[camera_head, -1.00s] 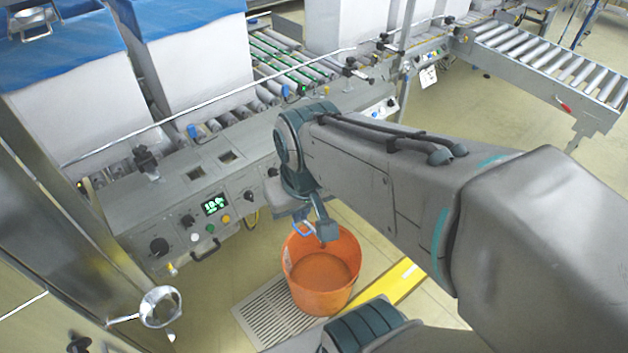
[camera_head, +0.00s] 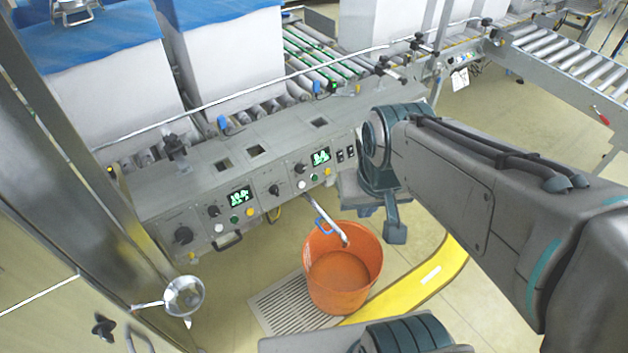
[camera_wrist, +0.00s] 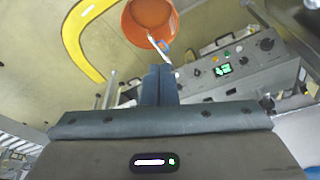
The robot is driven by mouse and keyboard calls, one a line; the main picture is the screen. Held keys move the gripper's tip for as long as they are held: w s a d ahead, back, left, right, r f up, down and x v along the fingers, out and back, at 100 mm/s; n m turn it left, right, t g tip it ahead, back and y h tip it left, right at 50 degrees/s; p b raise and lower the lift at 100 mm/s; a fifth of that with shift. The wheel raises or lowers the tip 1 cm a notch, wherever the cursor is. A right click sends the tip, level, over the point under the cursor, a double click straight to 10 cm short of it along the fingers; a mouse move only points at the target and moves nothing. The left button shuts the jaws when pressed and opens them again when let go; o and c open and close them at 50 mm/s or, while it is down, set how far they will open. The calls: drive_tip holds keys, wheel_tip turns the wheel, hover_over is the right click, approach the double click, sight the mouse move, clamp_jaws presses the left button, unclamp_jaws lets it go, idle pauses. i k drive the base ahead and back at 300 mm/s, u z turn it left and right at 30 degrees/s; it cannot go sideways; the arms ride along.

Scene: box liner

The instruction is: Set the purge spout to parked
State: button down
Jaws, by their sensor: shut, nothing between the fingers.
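The purge spout (camera_head: 334,231) is a thin silver pipe below the front edge of the grey control panel, with a blue handle (camera_head: 322,226). It slants down to the right and its outlet end hangs over the mouth of an orange bucket (camera_head: 335,300). The spout also shows in the wrist view (camera_wrist: 155,42), just beyond my fingertips. My gripper (camera_head: 396,232) is right of the spout and bucket, apart from both in the head view. In the wrist view my gripper (camera_wrist: 158,68) has its fingers together and holds nothing.
The control panel (camera_head: 287,190) with knobs, buttons and green displays runs behind the spout. The bucket stands on the floor beside a grate (camera_head: 283,305) and a yellow floor stripe (camera_head: 440,270). A steel cup-shaped fitting (camera_head: 184,296) is at lower left.

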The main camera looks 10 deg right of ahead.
sight(335, 228)
drive_tip(key=u, duration=0.05)
drive_tip(key=k, duration=0.5)
drive_tip(key=u, duration=0.85)
drive_tip(key=i, duration=0.85)
drive_tip(key=z, duration=1.75)
